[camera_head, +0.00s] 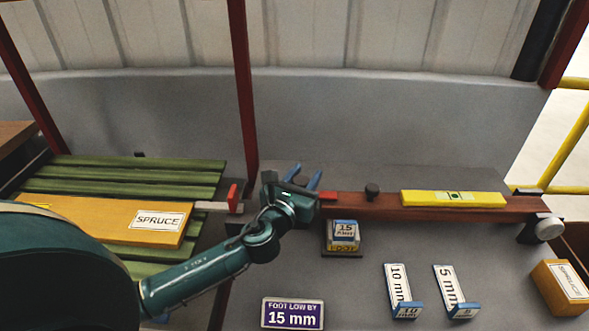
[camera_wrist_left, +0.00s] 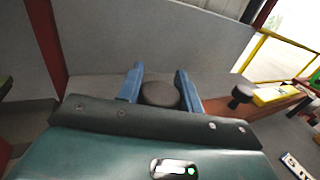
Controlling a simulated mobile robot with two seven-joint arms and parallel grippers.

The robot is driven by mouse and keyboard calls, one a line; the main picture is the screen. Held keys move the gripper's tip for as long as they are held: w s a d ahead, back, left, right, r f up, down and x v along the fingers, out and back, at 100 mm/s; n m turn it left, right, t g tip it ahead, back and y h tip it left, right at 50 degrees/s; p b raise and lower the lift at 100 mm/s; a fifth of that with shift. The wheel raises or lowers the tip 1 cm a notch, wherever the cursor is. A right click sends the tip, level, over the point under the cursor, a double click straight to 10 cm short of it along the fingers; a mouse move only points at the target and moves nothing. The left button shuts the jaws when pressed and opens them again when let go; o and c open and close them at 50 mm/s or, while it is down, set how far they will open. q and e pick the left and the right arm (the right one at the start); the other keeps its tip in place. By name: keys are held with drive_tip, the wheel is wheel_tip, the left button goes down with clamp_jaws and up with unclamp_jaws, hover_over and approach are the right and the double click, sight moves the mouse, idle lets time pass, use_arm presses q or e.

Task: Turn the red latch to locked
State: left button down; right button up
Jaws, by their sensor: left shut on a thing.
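A small red upright piece (camera_head: 233,194) stands at the end of a light metal bar, left of my left gripper (camera_head: 305,178). Another flat red piece (camera_head: 328,196) shows just right of the gripper, at the left end of the brown beam (camera_head: 385,208). I cannot tell which is the latch. In the left wrist view, my gripper's blue fingers (camera_wrist_left: 160,88) are closed around a dark round knob (camera_wrist_left: 160,94). The head view does not show this knob; the gripper covers that spot. My right gripper is not in view.
A yellow level (camera_head: 453,198) and a second dark knob (camera_head: 372,191) are on the beam. Shim blocks (camera_head: 344,234), labelled cards (camera_head: 398,285) and a purple sign (camera_head: 292,314) lie in front. A SPRUCE board (camera_head: 100,216) rests on green slats at left. A red post (camera_head: 243,90) rises behind.

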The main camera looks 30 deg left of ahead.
use_arm(q)
drive_tip(key=c, duration=0.9)
unclamp_jaws()
drive_tip(key=shift+s, duration=0.3)
drive_tip(key=shift+s+d+b, duration=0.2)
drive_tip(key=shift+s+b, duration=0.15)
drive_tip(key=shift+s, duration=2.8)
drive_tip(key=shift+s+d+b, duration=0.2)
drive_tip(key=shift+s+b, duration=0.1)
drive_tip(key=shift+s, duration=2.85)
